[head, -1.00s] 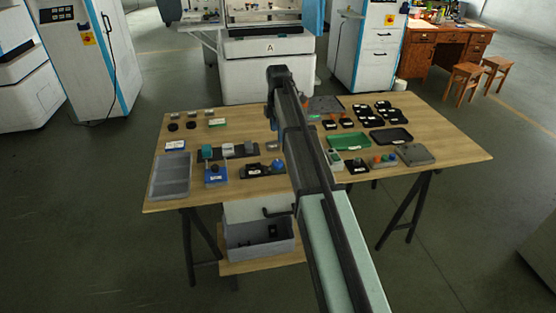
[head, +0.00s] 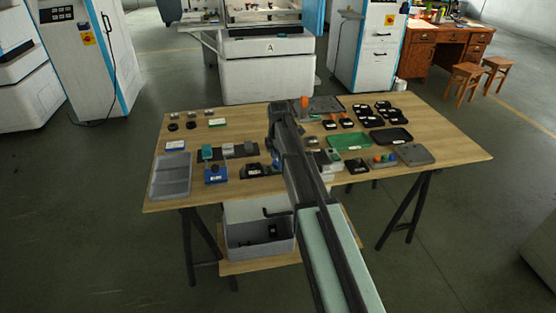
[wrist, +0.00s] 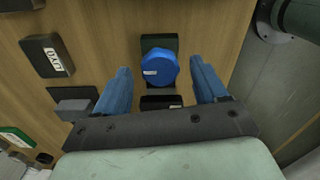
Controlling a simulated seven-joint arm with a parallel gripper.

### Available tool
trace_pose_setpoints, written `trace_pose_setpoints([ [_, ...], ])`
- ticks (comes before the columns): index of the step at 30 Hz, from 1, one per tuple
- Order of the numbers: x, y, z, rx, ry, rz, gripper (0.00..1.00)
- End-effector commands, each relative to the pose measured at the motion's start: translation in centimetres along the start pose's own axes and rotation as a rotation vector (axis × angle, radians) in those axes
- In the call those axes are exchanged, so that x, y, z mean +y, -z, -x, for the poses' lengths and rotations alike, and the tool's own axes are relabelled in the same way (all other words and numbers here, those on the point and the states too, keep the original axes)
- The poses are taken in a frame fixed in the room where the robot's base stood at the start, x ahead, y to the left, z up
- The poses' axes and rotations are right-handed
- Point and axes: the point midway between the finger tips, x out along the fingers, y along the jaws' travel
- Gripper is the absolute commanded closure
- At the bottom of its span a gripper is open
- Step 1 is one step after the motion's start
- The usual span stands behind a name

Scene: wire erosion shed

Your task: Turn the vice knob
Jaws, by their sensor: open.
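The blue round knob (wrist: 158,68) with a small white label sits on a dark base (wrist: 160,43) in the wrist view. I take it for the vice knob. My gripper (wrist: 160,66) is open, with its two blue fingers on the left and right of the knob. A gap shows between the knob and each finger; I cannot tell the height difference. In the head view, the black vice body (head: 250,171) shows at the front middle of the table, partly hidden by my arm.
A dark labelled block (wrist: 46,56) and a grey block (wrist: 75,106) lie left of my fingers. In the head view, a blue box with a knob (head: 215,174) and a grey tray (head: 171,190) stand left on the wooden table (head: 230,128). Several small fixtures crowd the right side.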

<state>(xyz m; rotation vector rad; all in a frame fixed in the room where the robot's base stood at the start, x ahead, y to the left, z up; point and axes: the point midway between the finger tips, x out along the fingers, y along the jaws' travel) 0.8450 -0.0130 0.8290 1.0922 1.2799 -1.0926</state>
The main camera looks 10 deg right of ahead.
Motion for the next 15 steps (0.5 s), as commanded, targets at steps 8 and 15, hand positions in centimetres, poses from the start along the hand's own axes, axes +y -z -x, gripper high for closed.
trace_pose_setpoints([
  [8, 0.01, 0.00, -0.70, 0.000, -0.001, 0.000, 0.28],
  [15, 0.01, 0.00, -0.68, 0.000, -0.001, 0.000, 0.36],
])
